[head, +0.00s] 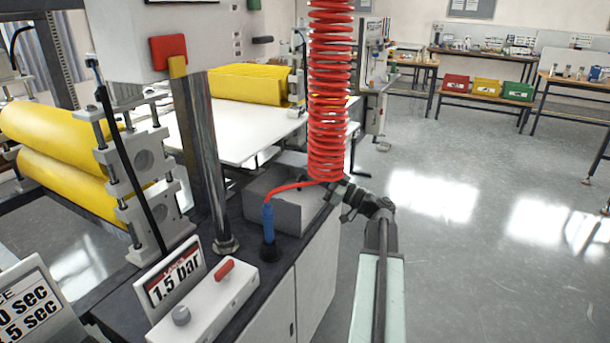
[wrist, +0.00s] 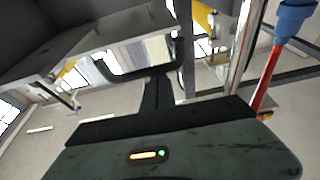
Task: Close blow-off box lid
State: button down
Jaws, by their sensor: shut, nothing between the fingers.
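A grey box (head: 287,213), which looks like the blow-off box, stands on the dark bench top at the cabinet's far right corner. The red coiled hose hangs in front of part of it, so I cannot tell how far its lid is open. My gripper (head: 345,192) is at the right side of the box, close to the hose's lower end, and is shut and empty. Whether it touches the box or lid is unclear. In the wrist view my gripper (wrist: 155,95) is dark, and grey panels fill the upper left.
The red coiled hose (head: 328,95) runs down to a blue nozzle (head: 268,222) on the bench. A metal post (head: 203,150), yellow rollers (head: 70,150) and a 1.5 bar sign (head: 175,278) are to the left. The floor (head: 470,220) at right is clear.

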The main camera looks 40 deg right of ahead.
jog(key=shift+s+d+f+b, duration=0.2)
jog(key=shift+s+f+b, duration=0.15)
jog(key=shift+f, duration=0.2)
jog(key=shift+s+d+f+b, duration=0.15)
jog(key=shift+s+f+b, duration=0.1)
jog(key=shift+f+b, duration=0.2)
jog(key=shift+f, duration=0.1)
